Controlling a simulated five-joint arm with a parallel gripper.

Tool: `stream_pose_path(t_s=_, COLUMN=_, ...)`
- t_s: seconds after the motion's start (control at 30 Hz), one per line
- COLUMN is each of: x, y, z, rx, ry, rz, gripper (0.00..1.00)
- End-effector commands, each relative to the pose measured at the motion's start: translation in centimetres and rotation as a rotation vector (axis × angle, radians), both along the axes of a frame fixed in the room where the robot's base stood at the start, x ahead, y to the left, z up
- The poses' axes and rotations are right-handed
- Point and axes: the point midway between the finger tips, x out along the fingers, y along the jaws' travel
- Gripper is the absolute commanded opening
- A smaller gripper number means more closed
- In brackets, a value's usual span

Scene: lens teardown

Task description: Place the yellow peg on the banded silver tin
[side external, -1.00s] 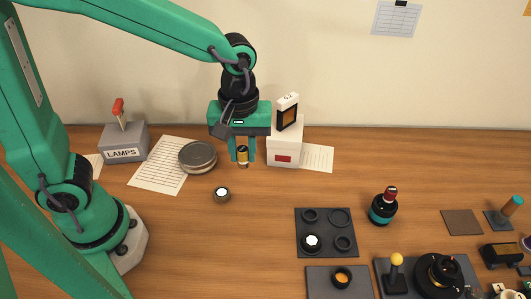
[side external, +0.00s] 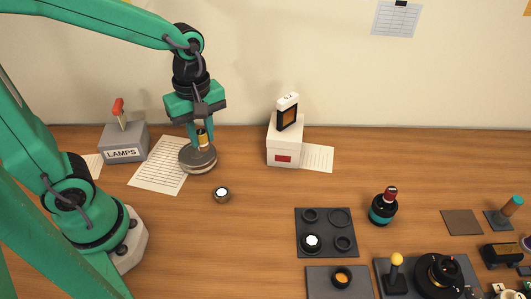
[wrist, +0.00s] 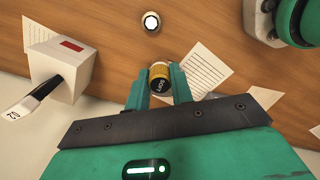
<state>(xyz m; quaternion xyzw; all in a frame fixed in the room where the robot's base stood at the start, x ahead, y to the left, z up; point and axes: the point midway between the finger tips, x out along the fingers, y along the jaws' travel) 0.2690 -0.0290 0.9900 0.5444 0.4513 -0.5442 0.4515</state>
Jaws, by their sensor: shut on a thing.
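My gripper (side external: 201,143) is shut on the yellow peg (side external: 202,137), a short upright cylinder with dark parts. The banded silver tin (side external: 198,160) is round and low, with a dark grey top and a pale band. It stands on the table just under my gripper, and the peg is over its top. I cannot tell whether the peg touches the tin.
A small round part with a white top (side external: 222,194) lies in front of the tin. A lined paper (side external: 157,165) and the grey LAMPS box (side external: 123,145) are to the left. A white box (side external: 284,148) stands right. A dark tray (side external: 326,252) is farther right.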

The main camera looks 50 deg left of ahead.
Motion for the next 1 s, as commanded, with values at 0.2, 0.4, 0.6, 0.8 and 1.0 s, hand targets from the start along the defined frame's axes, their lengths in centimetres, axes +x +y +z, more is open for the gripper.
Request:
stream_pose_path(t_s=0.2, x=0.6, y=2.4, z=-1.5, rx=0.000, ry=0.005, rz=0.005, gripper=0.01)
stream_pose_path(t_s=0.4, x=1.4, y=5.0, z=-3.2, rx=0.000, ry=0.005, rz=0.005, gripper=0.01)
stream_pose_path(t_s=0.6, x=2.3, y=7.8, z=-4.9, rx=0.000, ry=0.004, rz=0.005, gripper=0.01)
stream_pose_path(t_s=0.8, x=3.0, y=9.8, z=-6.2, rx=0.000, ry=0.003, rz=0.001, gripper=0.01)
stream_pose_path(t_s=1.0, x=3.2, y=10.4, z=-6.5, rx=0.000, ry=0.000, rz=-0.001, gripper=0.01)
